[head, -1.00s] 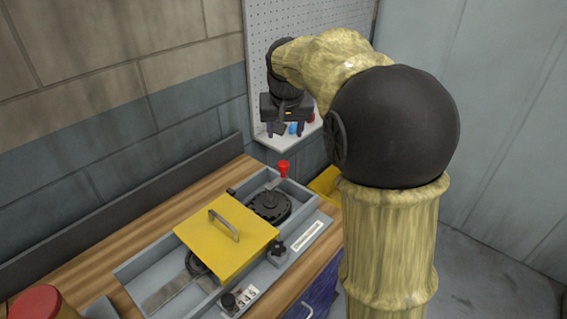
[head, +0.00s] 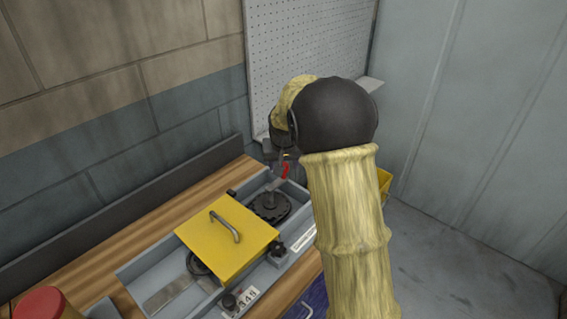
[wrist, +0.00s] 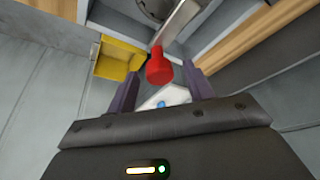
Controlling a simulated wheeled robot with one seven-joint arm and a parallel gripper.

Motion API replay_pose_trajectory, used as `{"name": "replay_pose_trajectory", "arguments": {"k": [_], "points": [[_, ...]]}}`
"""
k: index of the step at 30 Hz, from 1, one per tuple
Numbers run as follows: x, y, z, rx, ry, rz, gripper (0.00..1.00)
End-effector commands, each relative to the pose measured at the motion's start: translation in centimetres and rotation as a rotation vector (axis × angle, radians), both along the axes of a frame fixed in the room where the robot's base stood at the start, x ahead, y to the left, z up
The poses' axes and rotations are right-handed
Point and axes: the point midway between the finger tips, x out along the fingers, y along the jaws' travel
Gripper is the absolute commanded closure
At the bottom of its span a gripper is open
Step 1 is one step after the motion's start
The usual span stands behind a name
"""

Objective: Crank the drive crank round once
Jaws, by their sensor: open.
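The drive crank has a red knob (head: 284,171) on a pale metal arm (head: 276,184) above a dark round hub (head: 270,207), in the far part of a grey tray-like housing. My gripper (head: 284,158) is at the knob, its fingers mostly hidden by my arm in the head view. In the wrist view my open gripper (wrist: 160,75) has a finger on either side of the red knob (wrist: 160,68), with gaps visible on both sides. The crank arm (wrist: 177,25) runs up and right from the knob to the hub (wrist: 153,8).
A yellow cover (head: 226,239) with a handle sits over the housing's middle. Dark knobs (head: 278,250) stand along its right rim. A yellow bin (wrist: 118,58) lies beyond the wooden bench. A pegboard (head: 300,60) and wall stand behind. A red-lidded container (head: 38,303) is at lower left.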

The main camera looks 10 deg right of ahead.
Motion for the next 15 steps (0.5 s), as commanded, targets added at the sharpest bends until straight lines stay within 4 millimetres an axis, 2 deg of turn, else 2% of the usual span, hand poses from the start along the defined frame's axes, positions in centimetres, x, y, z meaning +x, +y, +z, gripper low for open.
{"name": "replay_pose_trajectory", "arguments": {"k": [10, 15], "points": [[0.20, -0.03, -0.45, 0.000, -0.001, 0.000, 0.48], [0.20, -0.03, -0.43, 0.000, -0.001, 0.000, 0.82]]}}
